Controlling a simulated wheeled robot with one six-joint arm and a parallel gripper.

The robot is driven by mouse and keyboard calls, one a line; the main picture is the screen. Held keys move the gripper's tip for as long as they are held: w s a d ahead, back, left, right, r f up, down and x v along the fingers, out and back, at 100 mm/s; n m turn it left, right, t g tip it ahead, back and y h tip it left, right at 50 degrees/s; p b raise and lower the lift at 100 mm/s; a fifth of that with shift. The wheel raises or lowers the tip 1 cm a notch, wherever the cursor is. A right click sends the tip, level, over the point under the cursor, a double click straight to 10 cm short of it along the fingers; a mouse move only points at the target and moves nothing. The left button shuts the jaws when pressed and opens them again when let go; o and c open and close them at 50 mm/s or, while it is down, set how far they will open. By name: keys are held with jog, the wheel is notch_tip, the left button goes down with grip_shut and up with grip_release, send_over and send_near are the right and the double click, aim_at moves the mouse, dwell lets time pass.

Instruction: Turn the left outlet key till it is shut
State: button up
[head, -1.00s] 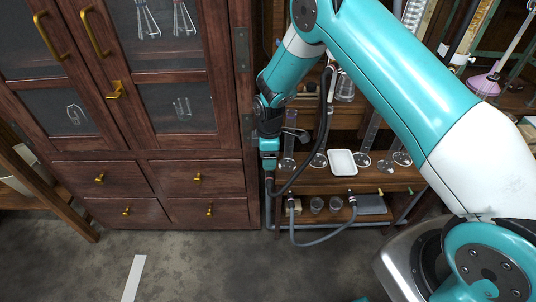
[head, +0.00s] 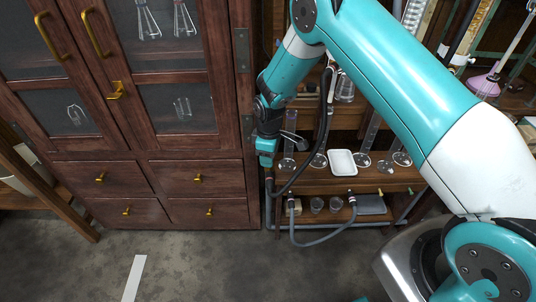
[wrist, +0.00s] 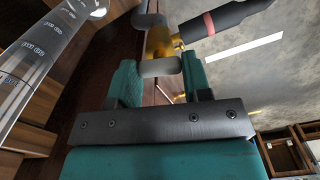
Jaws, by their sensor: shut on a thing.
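The outlet key is a short pale grey bar (wrist: 160,68) on a brass valve body (wrist: 160,42) in the wrist view. My gripper (wrist: 161,62) is shut on this bar, with one teal finger on each side of it. In the head view my gripper (head: 266,150) is at the left end of the wooden rig, beside the cabinet; the key is too small to make out there. A black hose end with a red band (wrist: 208,24) is at the right of the brass body in the wrist view. I cannot tell the exact angle of the valve.
A dark wooden cabinet (head: 200,150) stands close left of my gripper. A graduated glass cylinder (wrist: 38,60) is close on the left in the wrist view. The rig shelf holds a white tray (head: 342,162) and glassware; a grey hose (head: 318,242) loops below.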

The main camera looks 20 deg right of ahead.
jog(key=m, duration=0.7)
jog(key=shift+w+r, duration=0.1)
jog(key=m, duration=0.4)
jog(key=shift+m+p, duration=0.3)
jog(key=shift+m, duration=1.6)
jog(key=o, duration=0.9)
notch_tip(320, 180, up, 17)
jog(key=shift+r+p, duration=0.2)
jog(key=shift+p, duration=0.15)
